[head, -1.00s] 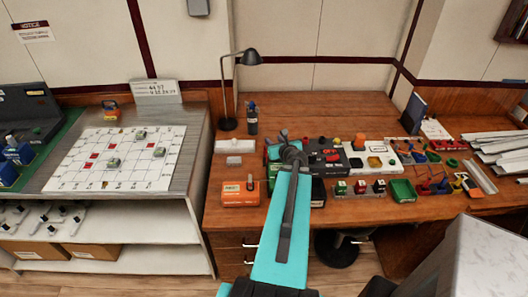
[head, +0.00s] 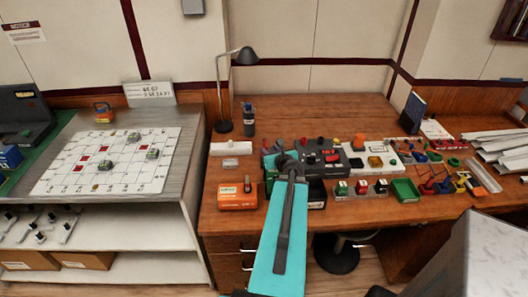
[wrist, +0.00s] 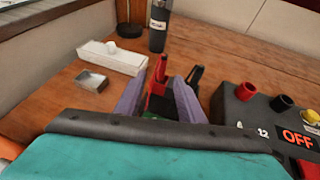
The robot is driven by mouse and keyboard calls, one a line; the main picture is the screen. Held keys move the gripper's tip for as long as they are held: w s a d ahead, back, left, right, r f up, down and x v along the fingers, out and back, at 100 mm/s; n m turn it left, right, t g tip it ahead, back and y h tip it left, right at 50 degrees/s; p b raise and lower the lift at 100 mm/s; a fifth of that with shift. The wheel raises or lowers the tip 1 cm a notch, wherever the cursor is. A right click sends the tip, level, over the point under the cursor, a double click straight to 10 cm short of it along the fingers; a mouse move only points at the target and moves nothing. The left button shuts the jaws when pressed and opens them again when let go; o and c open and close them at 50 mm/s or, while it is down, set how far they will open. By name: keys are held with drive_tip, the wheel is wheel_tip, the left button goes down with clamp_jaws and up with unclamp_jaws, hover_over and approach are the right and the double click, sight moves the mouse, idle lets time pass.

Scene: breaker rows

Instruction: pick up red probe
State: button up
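The red probe (wrist: 157,82) stands upright in the wrist view, just beyond and between the two purple-grey fingers of my gripper (wrist: 159,88). The fingers are apart, with a gap around the probe, and I cannot tell whether either touches it. A black probe (wrist: 196,78) stands just right of the right finger. A green surface shows low between the fingers; the probes' lower parts are partly hidden. In the head view, my teal arm reaches over the desk and hides the probes.
A black panel (wrist: 268,125) with knobs and an OFF label stands close on the right. A white block (wrist: 115,58), a small metal box (wrist: 90,80) and a dark bottle (wrist: 159,25) stand left and behind. An orange box (head: 237,196) sits left of my arm.

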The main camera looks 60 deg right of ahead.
sight(264, 144)
drive_tip(key=shift+w+d, duration=0.1)
drive_tip(key=shift+p+x, duration=0.85)
drive_tip(key=shift+x, duration=3.3)
drive_tip(key=shift+f, duration=0.1)
drive_tip(key=shift+d+p+x, duration=0.2)
drive_tip(key=shift+p+x, duration=0.65)
drive_tip(key=shift+x, duration=1.6)
clamp_jaws()
